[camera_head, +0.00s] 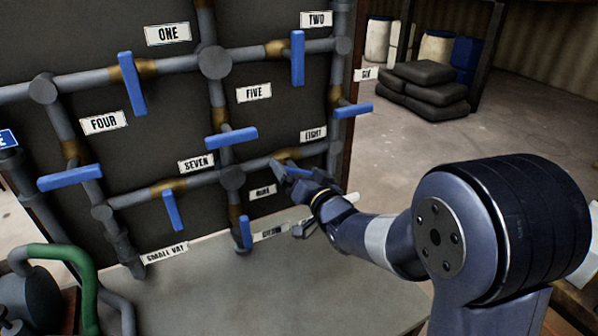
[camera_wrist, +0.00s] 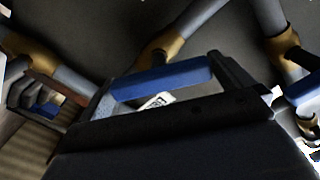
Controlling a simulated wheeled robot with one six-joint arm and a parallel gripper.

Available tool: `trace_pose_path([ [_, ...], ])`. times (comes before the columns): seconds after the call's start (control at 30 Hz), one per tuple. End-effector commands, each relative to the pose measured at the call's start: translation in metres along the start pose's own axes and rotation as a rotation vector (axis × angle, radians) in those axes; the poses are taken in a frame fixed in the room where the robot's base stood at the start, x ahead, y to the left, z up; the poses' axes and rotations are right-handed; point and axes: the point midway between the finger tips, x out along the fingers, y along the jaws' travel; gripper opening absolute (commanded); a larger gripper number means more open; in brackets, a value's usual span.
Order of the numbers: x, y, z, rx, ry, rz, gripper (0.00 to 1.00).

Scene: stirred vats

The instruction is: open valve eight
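The label EIGHT (camera_head: 313,134) is on the dark panel, above a grey pipe with a brass valve fitting (camera_head: 285,156). Valve eight's blue handle (camera_head: 294,170) is at that fitting and partly hidden by my gripper (camera_head: 300,178). In the wrist view the blue handle (camera_wrist: 160,81) lies across the space between my two fingers, in front of a brass fitting (camera_wrist: 163,49). My gripper (camera_wrist: 165,88) has its fingers wide apart, one near each end of the visible handle. Whether they touch it I cannot tell.
Neighbouring blue handles are valve six's (camera_head: 352,110), valve five's (camera_head: 231,138), valve seven's (camera_head: 172,210) and a lower one (camera_head: 246,233) by the label NINE (camera_head: 263,192). Pipes surround my gripper. A grey surface (camera_head: 300,285) lies below; open floor (camera_head: 420,140) is to the right.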

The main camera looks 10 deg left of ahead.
Motion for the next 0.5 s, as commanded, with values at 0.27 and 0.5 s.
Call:
trace_pose_path([
  [0.27,-0.0003,0.0,0.0,0.0,0.0,0.0,0.78],
  [0.5,-0.0004,0.0003,0.0004,-0.004,0.0,0.0,0.68],
])
